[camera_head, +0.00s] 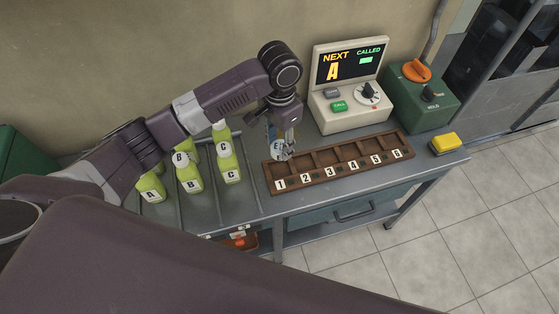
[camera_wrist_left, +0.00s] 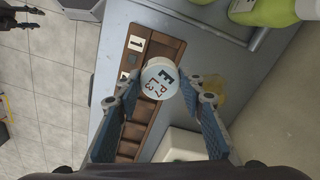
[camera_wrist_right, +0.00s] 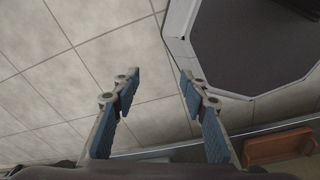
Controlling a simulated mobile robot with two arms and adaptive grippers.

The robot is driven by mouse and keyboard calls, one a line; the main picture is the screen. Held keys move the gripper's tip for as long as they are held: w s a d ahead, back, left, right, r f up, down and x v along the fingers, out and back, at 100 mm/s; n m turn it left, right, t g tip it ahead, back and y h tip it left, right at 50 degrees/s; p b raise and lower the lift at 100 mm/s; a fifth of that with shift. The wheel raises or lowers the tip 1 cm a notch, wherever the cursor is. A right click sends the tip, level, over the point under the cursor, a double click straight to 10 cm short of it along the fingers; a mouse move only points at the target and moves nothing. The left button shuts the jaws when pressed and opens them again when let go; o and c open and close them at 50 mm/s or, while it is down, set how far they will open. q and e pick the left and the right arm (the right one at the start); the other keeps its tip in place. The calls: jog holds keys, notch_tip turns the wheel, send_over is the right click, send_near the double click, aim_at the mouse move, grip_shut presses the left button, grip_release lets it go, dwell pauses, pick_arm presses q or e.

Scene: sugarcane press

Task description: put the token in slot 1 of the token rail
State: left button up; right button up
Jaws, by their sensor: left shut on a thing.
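The token is a round white disc (camera_wrist_left: 160,78) marked with a black E and smaller red and blue characters. My left gripper (camera_wrist_left: 154,92) is shut on the token at its edges, and in the head view the gripper (camera_head: 284,143) holds it (camera_head: 277,147) near the left end of the rail. The brown token rail (camera_head: 330,163) has several compartments with number tiles 1 to 6 along its front. Slot 1 (camera_head: 278,171) is the leftmost one in the head view. Whether the token touches the rail I cannot tell. My right gripper (camera_wrist_right: 155,90) is open and empty over the floor.
Green bottles (camera_head: 189,175) lettered A, B and C stand left of the rail. A cream console (camera_head: 349,88) reading NEXT A stands behind it, beside a green control box (camera_head: 422,97). A yellow block (camera_head: 445,143) lies at the table's right end.

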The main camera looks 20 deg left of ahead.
aim_at(280, 155)
pick_arm(q)
notch_tip(280, 155, down, 5)
jog(key=shift+r, duration=0.2)
jog(key=shift+d+f, duration=0.1)
jog(key=shift+f, duration=0.15)
notch_tip(280, 155, down, 4)
jog(key=shift+p, duration=0.45)
jog(key=shift+f, duration=0.1)
pick_arm(e)
jog(key=shift+s+a+r, duration=0.2)
jog(key=shift+s+r, duration=0.3)
jog(key=shift+s, duration=0.35)
jog(key=shift+a, duration=0.1)
pick_arm(q)
jog(key=o, duration=1.1)
jog(key=shift+f, duration=0.1)
pick_arm(e)
jog(key=shift+w, duration=0.1)
